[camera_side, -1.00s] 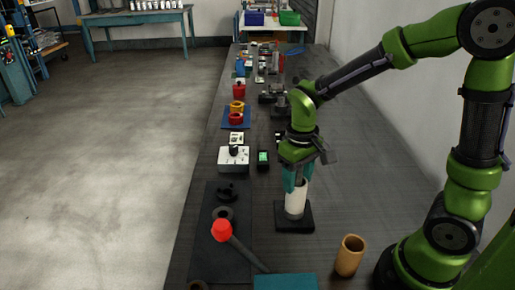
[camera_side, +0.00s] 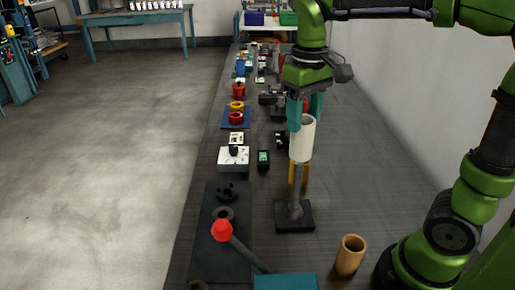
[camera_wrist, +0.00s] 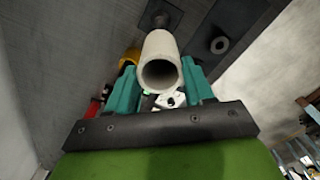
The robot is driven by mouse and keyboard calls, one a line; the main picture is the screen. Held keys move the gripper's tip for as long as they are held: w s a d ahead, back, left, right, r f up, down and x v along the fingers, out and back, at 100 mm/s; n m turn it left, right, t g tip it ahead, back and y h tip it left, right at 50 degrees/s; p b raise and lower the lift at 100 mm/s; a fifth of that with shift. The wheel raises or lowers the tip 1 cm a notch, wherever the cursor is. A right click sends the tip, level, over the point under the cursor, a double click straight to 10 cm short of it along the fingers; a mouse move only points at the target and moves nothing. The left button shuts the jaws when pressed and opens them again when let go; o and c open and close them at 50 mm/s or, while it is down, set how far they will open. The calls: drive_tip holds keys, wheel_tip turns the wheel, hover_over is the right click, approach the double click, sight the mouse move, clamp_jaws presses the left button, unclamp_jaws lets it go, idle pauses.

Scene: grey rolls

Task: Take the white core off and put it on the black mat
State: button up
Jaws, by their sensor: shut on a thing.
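The white core (camera_side: 302,142) is an upright hollow tube. My gripper (camera_side: 304,112), with teal fingers, is shut on its upper part. In the wrist view the core (camera_wrist: 161,60) sits between the fingers (camera_wrist: 160,88), its open end towards the camera. Below it a thin grey post (camera_side: 296,190) stands on a square black base (camera_side: 294,217). The core's lower end is about level with the post's top; I cannot tell if they still overlap. The black mat (camera_side: 207,262) lies to the left of the base.
A tan cup (camera_side: 350,255) stands at the front right. A yellow thing (camera_side: 305,172) shows behind the post. Boxes line the bench behind.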

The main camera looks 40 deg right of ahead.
drive_tip(key=shift+r, duration=0.45)
drive_tip(key=shift+r, duration=0.2)
wheel_tip(320, 180, up, 5)
drive_tip(key=s+a+n, duration=1)
drive_tip(key=a+n, duration=0.3)
drive_tip(key=n, duration=0.5)
wheel_tip(320, 180, down, 21)
drive_tip(key=w+a+f, duration=0.5)
drive_tip(key=w+a, duration=0.4)
drive_tip(key=w, duration=0.4)
